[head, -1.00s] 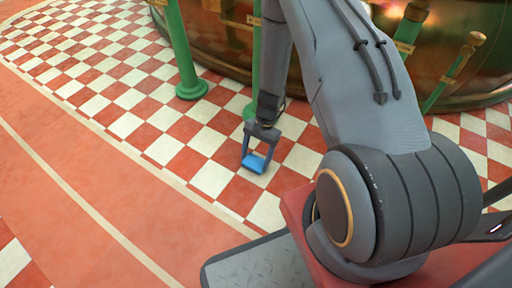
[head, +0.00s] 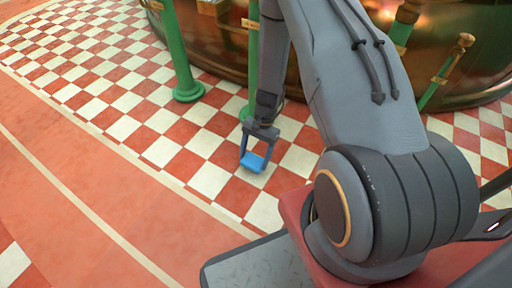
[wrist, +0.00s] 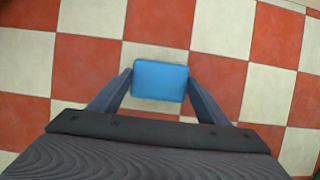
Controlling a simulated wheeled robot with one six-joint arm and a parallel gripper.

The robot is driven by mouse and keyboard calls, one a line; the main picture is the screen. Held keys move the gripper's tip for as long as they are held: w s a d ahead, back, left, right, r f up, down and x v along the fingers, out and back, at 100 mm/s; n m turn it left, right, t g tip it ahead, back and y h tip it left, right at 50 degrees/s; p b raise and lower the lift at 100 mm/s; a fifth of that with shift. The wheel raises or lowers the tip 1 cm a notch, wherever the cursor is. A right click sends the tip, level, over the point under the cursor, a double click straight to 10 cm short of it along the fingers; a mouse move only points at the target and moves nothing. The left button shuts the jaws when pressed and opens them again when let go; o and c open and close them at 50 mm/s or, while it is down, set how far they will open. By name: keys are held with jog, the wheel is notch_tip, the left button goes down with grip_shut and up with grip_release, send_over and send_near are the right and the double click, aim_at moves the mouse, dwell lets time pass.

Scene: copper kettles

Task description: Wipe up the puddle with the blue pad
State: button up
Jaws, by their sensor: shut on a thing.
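The blue pad (wrist: 160,80) is a small flat block held between the two fingertips of my gripper (head: 254,160). In the head view the blue pad (head: 253,162) is at the floor or just above it; I cannot tell if it touches. In the wrist view my gripper (wrist: 158,84) is shut on the pad's left and right sides. I cannot make out a puddle in either view. The floor under the pad is hidden.
The red and white checkered floor (head: 140,100) is clear to the left. Green posts (head: 184,70) stand before a large copper vessel (head: 330,60) at the back. A plain red strip with a pale line (head: 80,205) runs along the lower left.

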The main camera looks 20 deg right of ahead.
jog(key=shift+r+p, duration=2.2)
jog(key=shift+r, duration=0.7)
